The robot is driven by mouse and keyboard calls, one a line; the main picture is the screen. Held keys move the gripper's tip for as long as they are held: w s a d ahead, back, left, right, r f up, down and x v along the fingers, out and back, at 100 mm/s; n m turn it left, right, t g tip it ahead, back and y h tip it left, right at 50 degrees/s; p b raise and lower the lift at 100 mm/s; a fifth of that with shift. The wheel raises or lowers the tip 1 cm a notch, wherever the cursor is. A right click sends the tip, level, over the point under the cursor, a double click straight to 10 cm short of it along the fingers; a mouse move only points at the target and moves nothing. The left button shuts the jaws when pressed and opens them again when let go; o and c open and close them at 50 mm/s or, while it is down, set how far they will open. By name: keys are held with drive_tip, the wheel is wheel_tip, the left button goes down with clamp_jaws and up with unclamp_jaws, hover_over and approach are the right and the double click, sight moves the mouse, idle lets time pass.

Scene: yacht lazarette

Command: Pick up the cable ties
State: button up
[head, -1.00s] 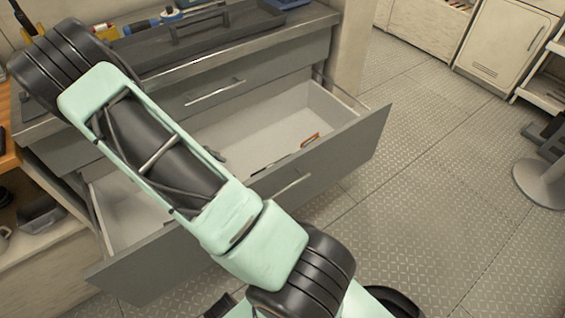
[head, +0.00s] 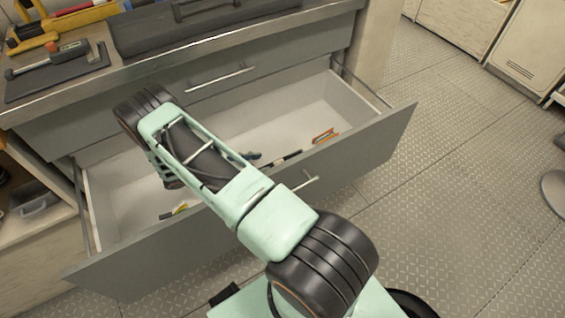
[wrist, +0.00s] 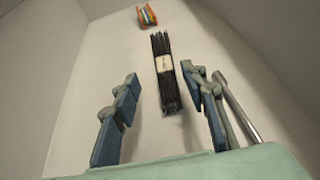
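The cable ties (wrist: 164,82) are a long black bundle with a pale label around the middle. They lie on the pale drawer floor in the wrist view, pointing away from me. My gripper (wrist: 160,76) is open, with its blue-padded fingers apart to the left and right of the bundle's near part. No contact with the bundle shows. In the head view, a dark strip with a pale patch (head: 287,158) in the drawer looks like the bundle. My arm hides most of the gripper there.
The open drawer (head: 370,145) has walls around the work area. An orange item (head: 325,135) lies beyond the dark strip; a yellow item (head: 181,208) lies at left. A metal rod (wrist: 240,105) is right of the fingers. Tools sit on the worktop (head: 150,62).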

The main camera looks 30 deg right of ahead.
sight(279, 162)
drive_tip(key=x, duration=0.5)
drive_tip(key=b+x, duration=0.1)
drive_tip(key=x, duration=0.2)
drive_tip(key=shift+s+d, duration=0.3)
drive_tip(key=shift+s, duration=0.05)
drive_tip(key=shift+c, duration=0.3)
clamp_jaws()
